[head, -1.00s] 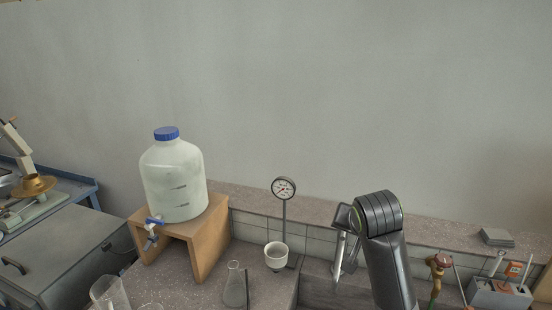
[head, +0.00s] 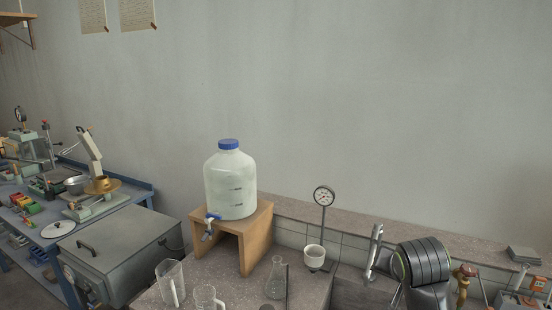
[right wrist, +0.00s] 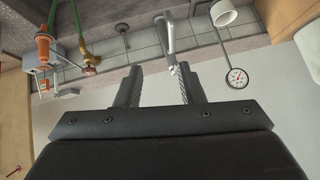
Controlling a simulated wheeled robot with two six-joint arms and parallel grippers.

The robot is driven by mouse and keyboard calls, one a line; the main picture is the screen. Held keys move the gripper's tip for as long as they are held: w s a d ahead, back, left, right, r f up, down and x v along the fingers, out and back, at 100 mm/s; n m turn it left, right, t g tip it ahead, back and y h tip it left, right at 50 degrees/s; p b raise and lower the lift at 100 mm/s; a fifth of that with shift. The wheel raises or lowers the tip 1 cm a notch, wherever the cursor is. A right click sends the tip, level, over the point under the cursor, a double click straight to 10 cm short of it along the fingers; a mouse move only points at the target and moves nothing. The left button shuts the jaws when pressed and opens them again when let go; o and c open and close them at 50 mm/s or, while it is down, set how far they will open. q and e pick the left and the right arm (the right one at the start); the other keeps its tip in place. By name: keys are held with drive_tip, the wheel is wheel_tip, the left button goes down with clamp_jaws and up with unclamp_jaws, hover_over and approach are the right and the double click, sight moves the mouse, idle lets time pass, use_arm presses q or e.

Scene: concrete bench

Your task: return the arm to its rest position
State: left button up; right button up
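My right arm (head: 422,262) stands at the lower right of the head view, over the sink area of the bench, with its gripper not clearly visible there. In the right wrist view my right gripper (right wrist: 158,88) has its two dark fingers apart, with nothing held between them. The metal tap (right wrist: 172,42) shows beyond the fingers; in the head view the tap (head: 374,248) is just left of the arm. My left gripper is in neither current view.
A white jug (head: 230,185) stands on a wooden stand (head: 262,235). A flask (head: 276,280), beakers (head: 170,282), a dial gauge (head: 324,197) and a white cup (head: 315,256) are on the bench. A grey box (head: 120,250) and blue table (head: 145,190) are left.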

drive_tip(key=s+d+f+n+g, duration=0.1)
drive_tip(key=s+d+f, duration=0.1)
drive_tip(key=s+f, duration=0.55)
drive_tip(key=s+d+f+n+g, duration=0.2)
drive_tip(key=s+f, duration=0.4)
drive_tip(key=f, duration=0.3)
drive_tip(key=s+d+f+n+g, duration=0.1)
drive_tip(key=s+f, duration=0.3)
drive_tip(key=s, duration=0.6)
drive_tip(key=s+f+n+g, duration=0.1)
drive_tip(key=s+f, duration=0.2)
drive_tip(key=s, duration=0.7)
wheel_tip(320, 180, down, 27)
drive_tip(key=d+g+b, duration=0.1)
drive_tip(key=d+b, duration=0.1)
use_arm(q)
wheel_tip(320, 180, down, 4)
drive_tip(key=shift+s+d+f+b, duration=0.1)
drive_tip(key=shift+d+f+b, duration=0.05)
drive_tip(key=shift+b, duration=1)
use_arm(e)
drive_tip(key=s+a+f+g+y, duration=0.1)
drive_tip(key=s+f, duration=1.4)
drive_tip(key=f, duration=0.2)
drive_tip(key=shift+a+f, duration=0.2)
drive_tip(key=shift+a, duration=0.05)
